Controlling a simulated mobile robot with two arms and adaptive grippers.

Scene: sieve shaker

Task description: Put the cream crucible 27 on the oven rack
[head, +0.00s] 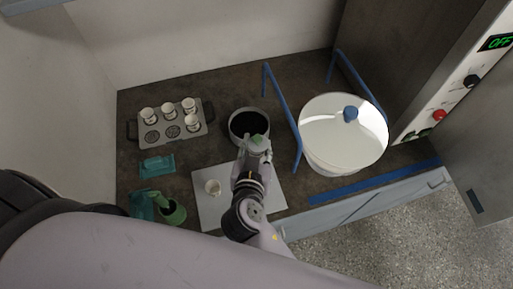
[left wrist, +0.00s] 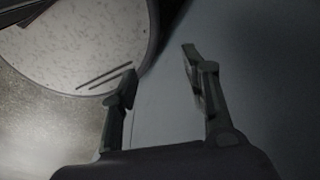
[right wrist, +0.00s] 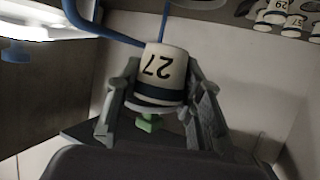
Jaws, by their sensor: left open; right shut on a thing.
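The cream crucible 27 (right wrist: 165,68), with a dark band, is between the fingers of my right gripper (right wrist: 162,80), which is shut on it. It appears upside down in the right wrist view, with a pale disc and green knob at its lower end. In the head view my right gripper (head: 257,148) is over the bench beside a dark round pot (head: 236,127); the green knob shows there. A grey rack with dark handles (head: 160,126), which I take as the oven rack, holds several crucibles and has two bare round places. My left gripper (left wrist: 160,62) is open and empty.
Teal items (head: 157,166) lie at the left. A large white round vessel (head: 335,140) with a blue knob stands between blue rails (head: 282,110). A control panel (head: 440,115) reads OFF.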

